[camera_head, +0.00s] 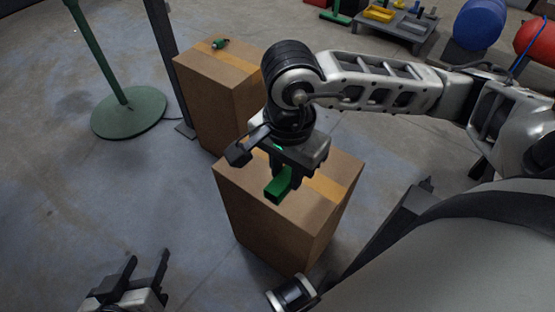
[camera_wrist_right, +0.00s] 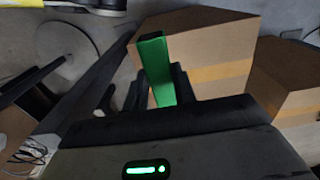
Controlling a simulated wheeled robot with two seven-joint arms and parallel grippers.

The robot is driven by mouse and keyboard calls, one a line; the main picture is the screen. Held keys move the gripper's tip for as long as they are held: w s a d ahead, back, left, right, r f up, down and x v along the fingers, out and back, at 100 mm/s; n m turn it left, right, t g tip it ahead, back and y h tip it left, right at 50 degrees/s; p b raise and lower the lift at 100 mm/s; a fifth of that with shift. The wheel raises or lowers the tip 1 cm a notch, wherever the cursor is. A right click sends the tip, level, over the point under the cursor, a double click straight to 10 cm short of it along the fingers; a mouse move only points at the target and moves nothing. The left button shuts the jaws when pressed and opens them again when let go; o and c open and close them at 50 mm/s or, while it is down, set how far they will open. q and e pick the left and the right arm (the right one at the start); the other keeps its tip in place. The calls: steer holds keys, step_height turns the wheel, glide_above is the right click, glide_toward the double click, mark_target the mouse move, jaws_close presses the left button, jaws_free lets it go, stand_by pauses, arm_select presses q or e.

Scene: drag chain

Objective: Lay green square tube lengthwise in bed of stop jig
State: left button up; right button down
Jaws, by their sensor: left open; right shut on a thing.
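The green square tube (camera_head: 277,187) is in the jaws of my right gripper (camera_head: 283,178), over the near cardboard box (camera_head: 275,215). In the head view its end points down and toward the camera. In the right wrist view the tube (camera_wrist_right: 158,70) sticks out tilted between the dark fingers of my right gripper (camera_wrist_right: 158,88). Whether it touches the box I cannot tell. My left gripper (camera_head: 149,258) is open and empty at the bottom left, above the floor. I cannot make out a stop jig in either view.
A second cardboard box (camera_head: 216,90) stands behind, with a small green and dark item (camera_head: 220,43) on top. A green post base (camera_head: 129,112) stands at left. Open floor lies left.

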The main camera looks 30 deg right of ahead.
steer(key=w+d+f+b, duration=0.1)
steer(key=w+f, duration=0.2)
steer(key=w, duration=0.1)
steer(key=w+d+f+b, duration=0.1)
steer(key=w+f, duration=0.2)
steer(key=w, duration=0.1)
steer(key=w+d+f+b, duration=0.1)
steer(key=w+d+f, duration=0.1)
steer(key=w+f, duration=0.1)
steer(key=shift+w, duration=0.5)
steer(key=shift+w+f, duration=0.15)
steer(key=shift+f, duration=0.05)
step_height(320, 180, down, 2)
steer(key=shift+f+b, duration=0.25)
steer(key=shift+b, duration=0.4)
steer(key=shift+f, duration=0.4)
steer(key=shift+w+r, duration=0.1)
steer(key=shift+f, duration=0.2)
steer(key=c, duration=1.1)
jaws_free()
steer(key=shift+c, duration=0.2)
arm_select(q)
steer(key=r+t, duration=0.1)
steer(key=d+r+t+h, duration=0.1)
steer(key=r, duration=0.1)
steer(key=shift+d+h, duration=0.2)
steer(key=shift+h, duration=0.1)
